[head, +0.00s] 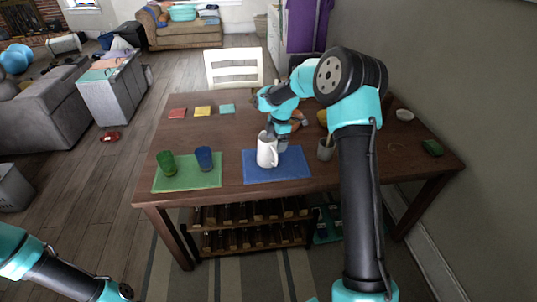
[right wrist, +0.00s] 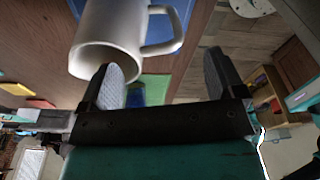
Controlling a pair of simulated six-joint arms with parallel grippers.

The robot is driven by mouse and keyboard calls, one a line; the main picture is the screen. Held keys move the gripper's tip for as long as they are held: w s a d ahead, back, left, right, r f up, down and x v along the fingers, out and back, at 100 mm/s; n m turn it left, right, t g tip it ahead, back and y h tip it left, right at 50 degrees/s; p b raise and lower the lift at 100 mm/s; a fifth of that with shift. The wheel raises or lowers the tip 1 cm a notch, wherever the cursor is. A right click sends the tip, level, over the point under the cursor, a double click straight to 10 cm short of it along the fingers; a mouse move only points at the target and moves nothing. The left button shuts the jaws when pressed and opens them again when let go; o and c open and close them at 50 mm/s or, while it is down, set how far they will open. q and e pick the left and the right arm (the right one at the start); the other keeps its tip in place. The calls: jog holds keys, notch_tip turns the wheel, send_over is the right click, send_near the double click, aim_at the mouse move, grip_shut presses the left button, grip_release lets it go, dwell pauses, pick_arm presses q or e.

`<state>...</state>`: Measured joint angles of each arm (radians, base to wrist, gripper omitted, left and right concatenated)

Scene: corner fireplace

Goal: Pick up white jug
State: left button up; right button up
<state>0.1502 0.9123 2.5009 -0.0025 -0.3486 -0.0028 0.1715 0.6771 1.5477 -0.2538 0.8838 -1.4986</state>
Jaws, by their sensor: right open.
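The white jug (head: 266,152) stands upright on the blue mat (head: 292,170) near the table's front edge. In the right wrist view the jug (right wrist: 107,38) fills the upper left, with its handle (right wrist: 166,32) on the right side of its body. My right gripper (head: 279,138) is just behind and to the right of the jug in the head view. In the right wrist view its jaws (right wrist: 165,78) are apart, and the left finger overlaps the jug's rim. I cannot tell whether they touch. My left arm shows at the lower left, but its gripper does not show.
A green cup (head: 166,163) and a blue cup (head: 204,158) stand on the green mat (head: 190,184) left of the jug. Red, yellow and teal squares lie at the back left. The table's left middle is clear.

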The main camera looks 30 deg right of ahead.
aim_at(274, 149)
jog(key=f, duration=0.5)
jog(key=shift+a, duration=0.3)
jog(key=shift+r, duration=0.1)
jog(key=c, duration=1.3)
jog(key=shift+r, duration=0.15)
jog(key=shift+r, duration=1.55)
jog(key=shift+s+a+r, duration=0.25)
jog(key=shift+s+a, duration=1.15)
jog(key=shift+s, duration=0.85)
jog(key=shift+s+a+r, duration=0.3)
jog(key=shift+s+a, duration=1.05)
jog(key=shift+s, duration=0.95)
jog(key=shift+s+a+r, duration=0.25)
jog(key=shift+s+a, duration=1.15)
jog(key=shift+s, duration=0.85)
